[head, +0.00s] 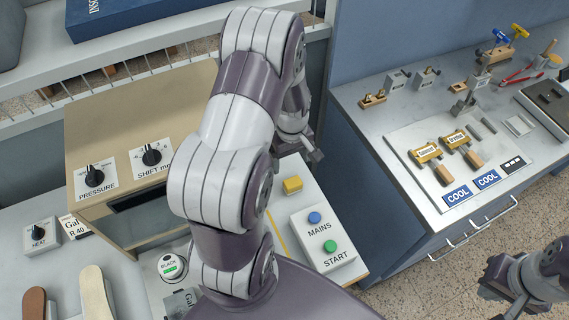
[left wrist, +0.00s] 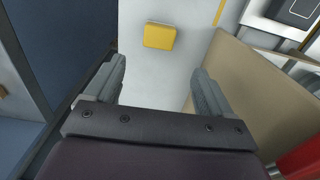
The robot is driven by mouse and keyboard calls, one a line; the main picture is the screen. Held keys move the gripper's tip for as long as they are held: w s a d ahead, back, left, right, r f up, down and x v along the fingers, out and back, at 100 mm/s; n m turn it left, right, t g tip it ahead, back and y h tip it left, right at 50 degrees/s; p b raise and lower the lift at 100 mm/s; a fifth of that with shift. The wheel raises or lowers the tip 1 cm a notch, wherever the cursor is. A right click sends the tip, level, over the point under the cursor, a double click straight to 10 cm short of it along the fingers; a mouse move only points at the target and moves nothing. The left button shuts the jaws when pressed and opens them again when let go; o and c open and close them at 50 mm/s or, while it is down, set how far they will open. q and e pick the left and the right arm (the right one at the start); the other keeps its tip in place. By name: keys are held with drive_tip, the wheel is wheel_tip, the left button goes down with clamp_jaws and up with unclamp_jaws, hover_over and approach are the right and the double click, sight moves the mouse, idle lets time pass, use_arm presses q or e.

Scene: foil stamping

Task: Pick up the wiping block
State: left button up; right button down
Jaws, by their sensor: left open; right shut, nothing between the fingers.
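The wiping block appears to be the small yellow block (head: 292,185) on the pale worktop, behind the MAINS and START button box. It also shows in the left wrist view (left wrist: 159,36), lying ahead of the fingertips and between their lines. My left gripper (head: 304,154) is above the worktop, beyond the block in the head view and partly hidden by my arm. Its fingers (left wrist: 160,72) are apart, with nothing between them, and do not touch the block. My right gripper (head: 492,284) is shut and empty at the lower right, over the floor.
The button box (head: 323,238) stands just in front of the block. A beige machine housing (head: 120,110) with PRESSURE and SHIFT knobs stands to the left. A blue-sided bench (head: 400,118) with brass holders and COOL labels stands to the right. A yellow line (head: 277,232) marks the worktop.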

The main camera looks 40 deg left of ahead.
use_arm(q)
hover_over(293, 181)
drive_tip(key=f, duration=0.4)
drive_tip(key=shift+s+d+f+p, duration=0.2)
drive_tip(key=shift+d+f+p, duration=0.1)
drive_tip(key=shift+f, duration=0.1)
drive_tip(key=f, duration=0.1)
drive_tip(key=f+p, duration=0.1)
drive_tip(key=f, duration=0.3)
drive_tip(key=shift+w+a+f+p, duration=0.1)
drive_tip(key=shift+a+f+p, duration=0.1)
drive_tip(key=shift+a+p, duration=0.2)
drive_tip(key=shift+d+f, duration=0.15)
drive_tip(key=shift+f, duration=0.15)
drive_tip(key=c, duration=1)
use_arm(e)
drive_tip(key=shift+s+d+r, duration=0.1)
drive_tip(key=shift+d+r, duration=0.15)
drive_tip(key=shift+r, duration=0.35)
drive_tip(key=shift+s+d+r, duration=0.1)
drive_tip(key=shift+d+r, duration=0.15)
drive_tip(key=shift+r, duration=0.35)
